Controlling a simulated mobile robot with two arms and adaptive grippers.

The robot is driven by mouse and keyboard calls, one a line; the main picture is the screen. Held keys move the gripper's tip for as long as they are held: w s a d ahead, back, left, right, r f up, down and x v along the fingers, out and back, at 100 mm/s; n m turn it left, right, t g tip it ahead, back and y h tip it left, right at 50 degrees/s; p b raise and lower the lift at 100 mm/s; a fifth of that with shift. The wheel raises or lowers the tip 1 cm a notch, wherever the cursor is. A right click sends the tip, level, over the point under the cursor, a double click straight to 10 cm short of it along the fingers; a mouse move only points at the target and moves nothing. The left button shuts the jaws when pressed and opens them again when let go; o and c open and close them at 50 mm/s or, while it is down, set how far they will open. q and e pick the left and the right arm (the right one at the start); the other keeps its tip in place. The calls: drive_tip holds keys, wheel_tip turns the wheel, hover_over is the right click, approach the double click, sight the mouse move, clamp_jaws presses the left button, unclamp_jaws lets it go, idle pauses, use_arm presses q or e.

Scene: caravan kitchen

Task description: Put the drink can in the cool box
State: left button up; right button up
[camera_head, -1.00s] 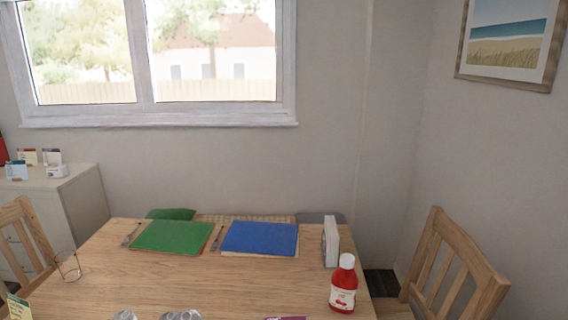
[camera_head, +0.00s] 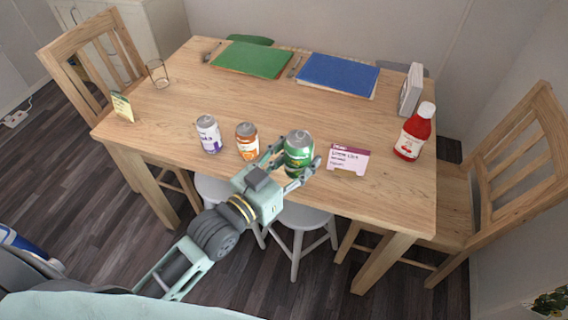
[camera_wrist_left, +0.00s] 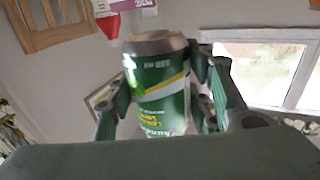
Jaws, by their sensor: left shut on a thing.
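A green drink can (camera_head: 298,150) with a silver top is at the front edge of the wooden table. My left gripper (camera_head: 290,167) is shut on it, with a finger on each side. The left wrist view also shows the green can (camera_wrist_left: 158,85) between the fingers. I cannot tell whether the can touches the table. A white and purple can (camera_head: 208,134) and an orange can (camera_head: 246,142) stand to its left on the table. The cool box is not clearly in view. My right gripper is not in view.
A pink and white card (camera_head: 347,158) stands just right of the green can, and a red sauce bottle (camera_head: 415,132) stands farther right. A glass (camera_head: 158,73) stands at the left. Chairs flank the table, and stools are under its front edge.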

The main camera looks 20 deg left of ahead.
use_arm(q)
drive_tip(key=shift+w+f, duration=0.2)
drive_tip(key=shift+f, duration=0.1)
drive_tip(key=shift+d, duration=0.1)
drive_tip(key=shift+w+f, duration=0.1)
drive_tip(key=w+a+f, duration=0.2)
drive_tip(key=w, duration=0.1)
drive_tip(key=w+a+f, duration=0.2)
drive_tip(key=w, duration=0.1)
drive_tip(key=w+a+f+b, duration=0.1)
drive_tip(key=w+a+f, duration=0.1)
drive_tip(key=w, duration=0.1)
drive_tip(key=shift+w+a+f, duration=0.2)
drive_tip(key=shift+a+f, duration=0.05)
drive_tip(key=shift+f, duration=1.95)
drive_tip(key=shift+f, duration=0.2)
drive_tip(key=o, duration=1.4)
drive_tip(key=shift+f, duration=0.1)
